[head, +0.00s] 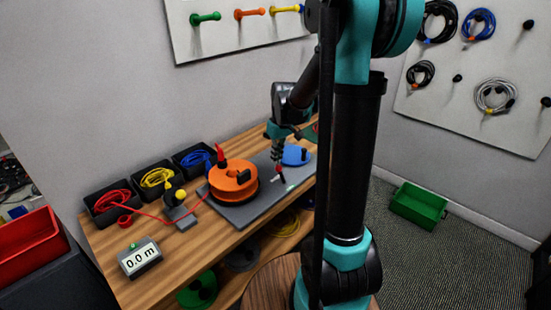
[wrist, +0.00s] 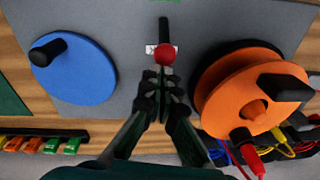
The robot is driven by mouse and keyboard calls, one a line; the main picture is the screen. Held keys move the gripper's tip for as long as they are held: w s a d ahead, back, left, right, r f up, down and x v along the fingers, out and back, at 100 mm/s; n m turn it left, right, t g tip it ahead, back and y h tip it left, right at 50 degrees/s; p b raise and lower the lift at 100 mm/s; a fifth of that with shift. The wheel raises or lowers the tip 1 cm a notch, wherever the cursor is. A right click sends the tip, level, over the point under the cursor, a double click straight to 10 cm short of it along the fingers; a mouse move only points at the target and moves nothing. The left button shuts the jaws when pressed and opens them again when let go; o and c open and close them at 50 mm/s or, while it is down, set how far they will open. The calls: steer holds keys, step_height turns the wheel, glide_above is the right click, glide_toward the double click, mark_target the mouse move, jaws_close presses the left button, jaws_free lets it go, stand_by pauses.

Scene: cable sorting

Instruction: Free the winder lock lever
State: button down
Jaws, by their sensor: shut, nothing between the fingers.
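The winder lock lever, with a red ball knob (wrist: 166,54) and a dark stem, stands on the grey plate (wrist: 112,25) between a blue disc and an orange spool. A small white label shows beside the knob. My gripper (wrist: 164,82) is shut and empty, its fingertips right by the knob; I cannot tell whether they touch it. In the head view my gripper (head: 277,157) is low over the plate, with the red knob just below it. The orange spool (wrist: 242,92) has a black handle and a red plug (wrist: 252,160) at its edge.
The blue disc (wrist: 75,72) has a black knob. Black bins (head: 107,210) with red, yellow and blue cables line the wall side of the bench. A red cable runs past a yellow-knobbed device (head: 180,196) to the spool. A display (head: 140,258) reads 0.0 m.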

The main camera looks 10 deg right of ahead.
steer(key=s+d+t+y, duration=0.3)
steer(key=s+d+t, duration=0.1)
steer(key=s+t, duration=0.1)
steer(key=shift+s+d+r+y, duration=0.25)
steer(key=shift+s+r+y, duration=0.15)
steer(key=shift+s, duration=0.3)
steer(key=shift+w+r, duration=0.1)
steer(key=shift+r, duration=0.65)
steer(key=shift+r, duration=0.1)
